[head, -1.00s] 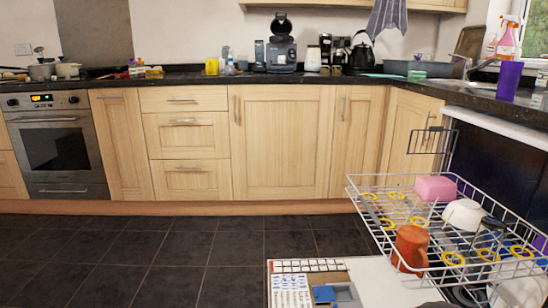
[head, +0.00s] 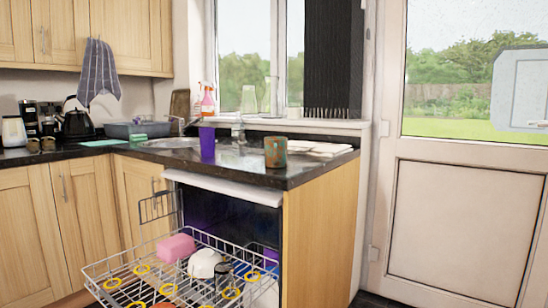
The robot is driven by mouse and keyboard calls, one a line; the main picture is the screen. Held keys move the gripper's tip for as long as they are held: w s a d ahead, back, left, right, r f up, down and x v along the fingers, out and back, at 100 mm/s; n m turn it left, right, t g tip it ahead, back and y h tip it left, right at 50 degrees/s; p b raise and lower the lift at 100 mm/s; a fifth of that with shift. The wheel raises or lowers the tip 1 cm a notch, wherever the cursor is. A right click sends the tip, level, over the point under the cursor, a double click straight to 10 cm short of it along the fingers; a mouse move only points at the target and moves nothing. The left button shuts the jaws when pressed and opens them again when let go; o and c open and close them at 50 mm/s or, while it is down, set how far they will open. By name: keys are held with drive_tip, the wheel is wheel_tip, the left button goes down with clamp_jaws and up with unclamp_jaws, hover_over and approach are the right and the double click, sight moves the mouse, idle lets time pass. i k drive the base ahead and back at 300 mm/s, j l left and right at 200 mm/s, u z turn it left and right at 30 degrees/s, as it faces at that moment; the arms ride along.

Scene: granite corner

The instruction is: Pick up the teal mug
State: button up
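A mug (head: 275,152) stands upright on the dark counter, near its right end and below the window. It looks mottled teal and brown, and it is the only teal-looking mug I can make out. No handle can be clearly seen at this size. Nothing touches it from above. My gripper is not in view.
A purple cup (head: 207,143) stands left of the mug by the sink (head: 170,143). Below, the pulled-out dishwasher rack (head: 110,262) holds a pink block-like item (head: 176,247) and a white bowl (head: 205,263). A white door (head: 455,215) is at right.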

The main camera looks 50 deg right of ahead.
sight(275, 148)
drive_tip(key=z, duration=1.55)
drive_tip(key=j+u, duration=0.15)
drive_tip(key=u, duration=1.05)
drive_tip(key=z, duration=1.25)
drive_tip(key=i, duration=0.05)
